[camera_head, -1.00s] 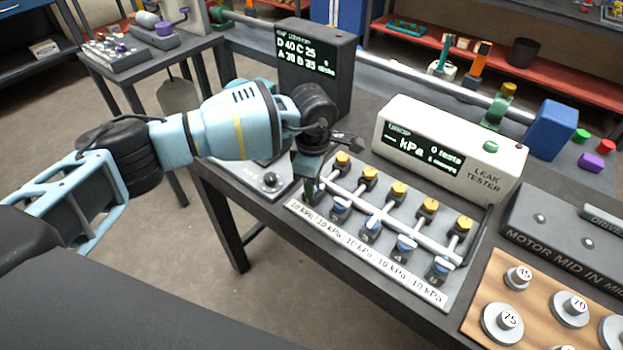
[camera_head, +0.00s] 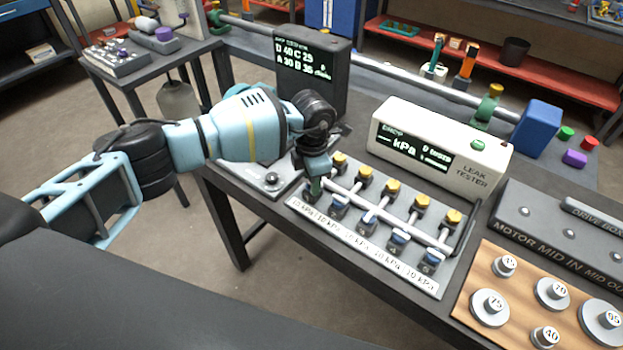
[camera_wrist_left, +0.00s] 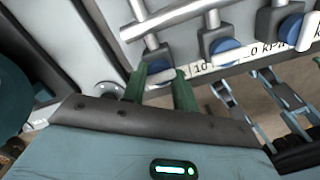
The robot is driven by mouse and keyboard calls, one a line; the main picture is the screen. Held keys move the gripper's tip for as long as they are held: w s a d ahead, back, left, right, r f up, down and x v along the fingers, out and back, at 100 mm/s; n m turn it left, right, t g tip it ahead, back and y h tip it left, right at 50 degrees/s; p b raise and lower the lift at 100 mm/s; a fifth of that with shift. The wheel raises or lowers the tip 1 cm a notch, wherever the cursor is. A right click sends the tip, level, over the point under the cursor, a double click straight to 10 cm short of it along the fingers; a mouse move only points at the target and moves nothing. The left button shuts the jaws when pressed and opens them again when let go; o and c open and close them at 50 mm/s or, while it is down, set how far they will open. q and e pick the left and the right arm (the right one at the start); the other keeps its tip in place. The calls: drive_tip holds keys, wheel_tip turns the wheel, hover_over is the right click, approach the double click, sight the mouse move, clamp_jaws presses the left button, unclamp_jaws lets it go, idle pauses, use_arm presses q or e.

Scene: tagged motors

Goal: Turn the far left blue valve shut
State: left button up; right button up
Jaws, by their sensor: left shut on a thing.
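The valve panel (camera_head: 432,283) is a grey plate with a silver pipe, a row of yellow-topped knobs at the back and a row of blue valves at the front. My left gripper (camera_head: 314,187) is at the panel's left end and mostly covers the far left blue valve in the head view. In the left wrist view, the green fingers (camera_wrist_left: 161,88) stand on either side of the far left blue valve (camera_wrist_left: 160,73), shut on it. The neighbouring blue valve (camera_head: 340,204) is just right of the gripper, apart from it. My right gripper is not in view.
The white leak tester (camera_head: 485,168) stands behind the panel, and a dark display box (camera_head: 325,85) behind the gripper. A wooden board (camera_head: 468,280) with numbered weights lies at the front right. The bench's front edge is close to the panel's labels.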

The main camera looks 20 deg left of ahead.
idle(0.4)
use_arm(q)
drive_tip(key=o, duration=1)
drive_tip(key=shift+c, duration=0.2)
drive_tip(key=shift+r, duration=3.95)
